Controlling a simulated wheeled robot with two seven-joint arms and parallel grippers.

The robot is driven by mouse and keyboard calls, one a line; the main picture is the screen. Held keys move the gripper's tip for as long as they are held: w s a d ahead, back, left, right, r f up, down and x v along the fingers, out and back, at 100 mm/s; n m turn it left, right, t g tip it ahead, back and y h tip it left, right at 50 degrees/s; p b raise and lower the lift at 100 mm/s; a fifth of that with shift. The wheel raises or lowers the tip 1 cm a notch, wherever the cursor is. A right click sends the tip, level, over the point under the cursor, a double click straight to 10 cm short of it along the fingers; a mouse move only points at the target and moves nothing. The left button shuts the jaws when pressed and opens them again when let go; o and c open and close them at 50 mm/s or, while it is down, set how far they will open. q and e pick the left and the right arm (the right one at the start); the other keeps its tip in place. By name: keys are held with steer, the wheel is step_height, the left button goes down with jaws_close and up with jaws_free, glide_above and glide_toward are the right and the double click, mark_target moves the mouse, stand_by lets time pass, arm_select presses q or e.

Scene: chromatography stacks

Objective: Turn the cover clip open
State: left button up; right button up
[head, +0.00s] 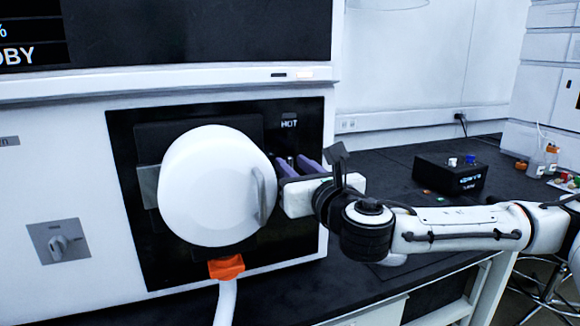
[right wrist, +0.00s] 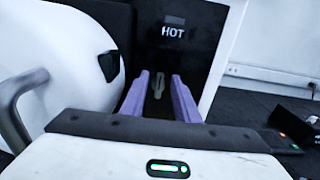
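The white round cover (head: 208,185) sits on the black front panel of the instrument, with a grey handle (head: 262,195) on its right side. In the right wrist view the cover (right wrist: 50,75) fills the left side. A small grey upright clip (right wrist: 158,85) shows on the black panel to the right of the cover, below the word HOT. My right gripper (right wrist: 160,82) is open, its two purple fingers pointing at the panel. The clip appears between the fingers; no contact can be made out. In the head view, my right gripper (head: 293,161) is beside the cover's right edge. My left gripper is out of view.
An orange fitting with a white hose (head: 226,268) is under the cover. A grey switch plate (head: 60,241) is at lower left. A black box (head: 450,174) stands on the dark bench (head: 395,180) to the right, with bottles (head: 550,158) beyond.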

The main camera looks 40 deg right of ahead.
steer(key=shift+c, duration=0.3)
jaws_close()
steer(key=shift+d+f+m, duration=0.1)
steer(key=shift+m, duration=0.7)
steer(key=shift+s+d+f+m+b, duration=0.2)
steer(key=shift+m+b, duration=0.45)
steer(key=shift+m, duration=2.05)
steer(key=shift+w+d+f+m+b, duration=0.1)
steer(key=shift+d+f+m+b, duration=0.4)
steer(key=shift+m, duration=2.2)
steer(key=shift+s+d+m+b, duration=0.1)
steer(key=shift+m+b, duration=0.7)
steer(key=shift+m, duration=1.9)
